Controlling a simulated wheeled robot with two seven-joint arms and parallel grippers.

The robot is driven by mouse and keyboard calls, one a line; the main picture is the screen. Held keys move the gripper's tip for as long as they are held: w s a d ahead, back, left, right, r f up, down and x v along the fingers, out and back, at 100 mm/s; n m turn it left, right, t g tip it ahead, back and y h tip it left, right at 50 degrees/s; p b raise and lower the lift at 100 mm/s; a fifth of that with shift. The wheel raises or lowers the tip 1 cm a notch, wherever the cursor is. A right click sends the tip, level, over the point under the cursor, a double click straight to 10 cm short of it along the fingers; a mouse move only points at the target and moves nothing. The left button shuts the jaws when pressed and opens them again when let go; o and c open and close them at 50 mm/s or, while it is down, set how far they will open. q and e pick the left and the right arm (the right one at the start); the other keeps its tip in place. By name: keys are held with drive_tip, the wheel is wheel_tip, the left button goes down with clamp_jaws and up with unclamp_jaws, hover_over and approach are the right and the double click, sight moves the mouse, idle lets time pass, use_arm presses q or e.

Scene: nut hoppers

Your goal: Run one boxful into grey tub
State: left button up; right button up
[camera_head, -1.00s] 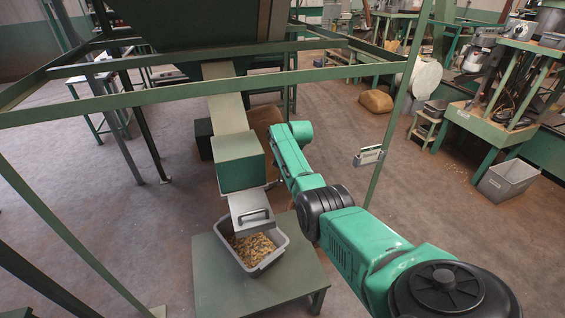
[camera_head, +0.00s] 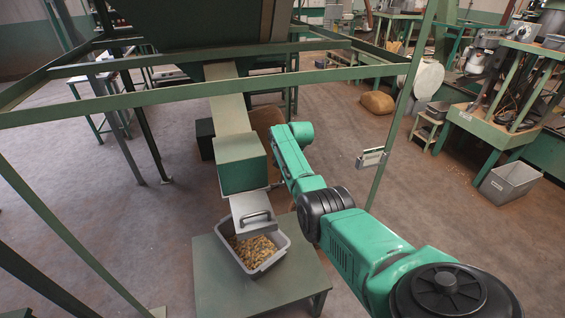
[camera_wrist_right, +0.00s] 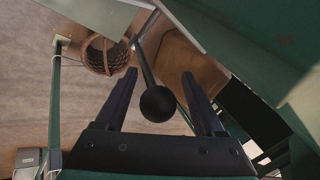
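The grey tub (camera_head: 283,243) stands on a low green table under the chute, with a layer of tan nuts (camera_head: 253,250) in it. Above it hangs the green box (camera_head: 241,166) on the chute, with a grey metal spout piece (camera_head: 250,210) with a dark handle over the tub's back edge. In the right wrist view a dark lever with a black ball knob (camera_wrist_right: 158,103) lies between the two fingers of my right gripper (camera_wrist_right: 159,76). The fingers are apart, with gaps on both sides of the knob. In the head view this gripper is hidden behind my arm. My left gripper is out of view.
The low green table (camera_head: 285,285) has free room right of the tub. The green frame's crossbar (camera_head: 330,75) and post (camera_head: 395,140) surround the work area. A wicker basket (camera_wrist_right: 106,55) shows in the wrist view. Another grey bin (camera_head: 508,181) sits on the floor at right.

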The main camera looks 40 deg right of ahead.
drive_tip(key=shift+s+r, duration=0.25)
drive_tip(key=shift+r, duration=0.05)
drive_tip(key=p+v, duration=0.1)
drive_tip(key=v, duration=0.1)
drive_tip(key=shift+s+r, duration=0.25)
drive_tip(key=shift+r, duration=0.1)
drive_tip(key=b+v, duration=0.1)
drive_tip(key=v, duration=1)
drive_tip(key=shift+b, duration=0.3)
